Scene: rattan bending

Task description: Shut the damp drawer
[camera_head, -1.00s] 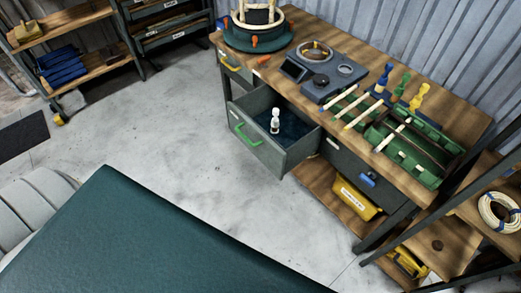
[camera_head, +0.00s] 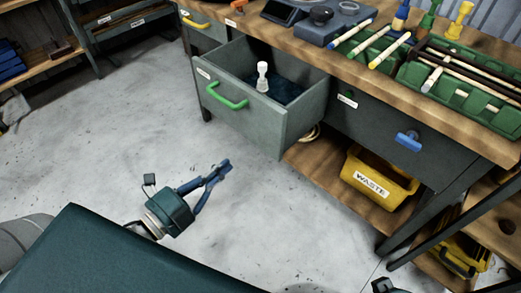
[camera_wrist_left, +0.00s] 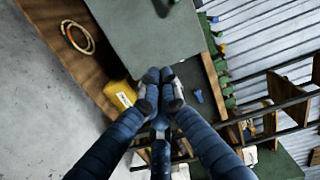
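The grey-green drawer (camera_head: 243,119) with a green handle (camera_head: 226,97) stands pulled out of the workbench in the head view; its label is too small to read. A white bottle-like piece (camera_head: 262,77) stands inside on a dark blue bottom. In the left wrist view a grey-green panel (camera_wrist_left: 150,35), seemingly this drawer, lies beyond the fingers. My left gripper (camera_head: 225,166) is in front of and below the drawer, apart from its front. Its blue fingertips (camera_wrist_left: 161,76) meet, with nothing between them. Only a dark bit, seemingly of my right gripper, shows at the bottom edge; its fingers are hidden.
A closed drawer with a blue handle (camera_head: 408,141) is to the right. Below it, a yellow WASTE bin (camera_head: 377,181) stands on the wooden lower shelf (camera_head: 325,173). Green trays with sticks (camera_head: 462,95) lie on the bench top. The grey floor (camera_head: 110,135) before the drawer is clear.

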